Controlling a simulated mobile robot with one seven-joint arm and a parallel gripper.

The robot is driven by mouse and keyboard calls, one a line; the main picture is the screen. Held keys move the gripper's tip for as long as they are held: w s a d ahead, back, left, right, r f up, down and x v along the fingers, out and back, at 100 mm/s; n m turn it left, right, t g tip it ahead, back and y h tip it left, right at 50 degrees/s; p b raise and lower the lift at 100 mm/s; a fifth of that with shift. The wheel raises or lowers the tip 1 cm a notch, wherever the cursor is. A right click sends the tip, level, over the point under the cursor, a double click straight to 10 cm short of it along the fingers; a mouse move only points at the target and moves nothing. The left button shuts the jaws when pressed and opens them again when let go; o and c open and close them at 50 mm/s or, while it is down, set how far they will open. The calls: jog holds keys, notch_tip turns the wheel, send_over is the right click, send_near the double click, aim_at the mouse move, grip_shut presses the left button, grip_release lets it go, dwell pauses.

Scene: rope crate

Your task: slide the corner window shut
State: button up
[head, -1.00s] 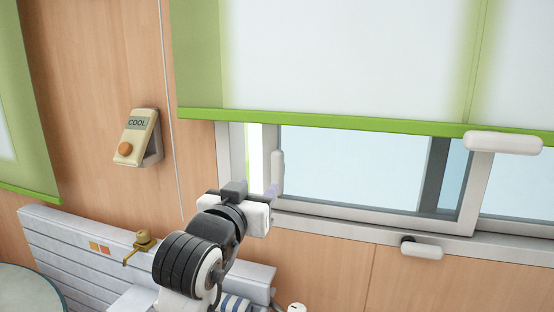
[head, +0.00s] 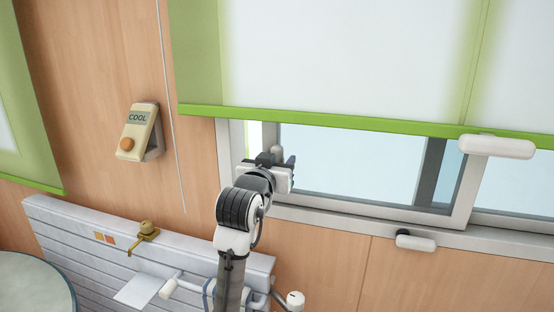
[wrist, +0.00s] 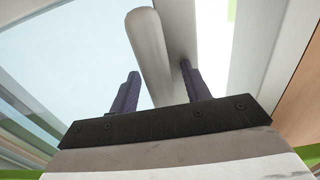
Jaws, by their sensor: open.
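The corner window's sliding sash (head: 350,207) stands a little off the left frame post (head: 231,150), with a narrow bright gap between them. A pale upright rounded handle (head: 276,152) sits on the sash's left stile, partly hidden by my gripper (head: 285,168). In the wrist view the handle (wrist: 148,45) rises between the two dark fingers of my gripper (wrist: 160,72). The fingers are apart, one on each side of it. The right finger looks close to the handle; I cannot tell whether it touches.
A green-edged blind (head: 330,118) hangs over the window's upper part. A white grip (head: 496,146) is at right, and a smaller one (head: 415,243) is below the sill. A radiator (head: 90,232) with a brass valve (head: 146,230) stands below. A COOL box (head: 138,130) is on the wall.

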grip_shut()
jog(key=w+a, duration=0.2)
jog(key=a, duration=0.5)
jog(key=shift+w+a, duration=0.2)
jog(key=shift+a, duration=0.2)
grip_release()
jog(key=shift+w+a, duration=0.1)
jog(key=shift+a, duration=0.1)
jog(key=shift+d, duration=0.1)
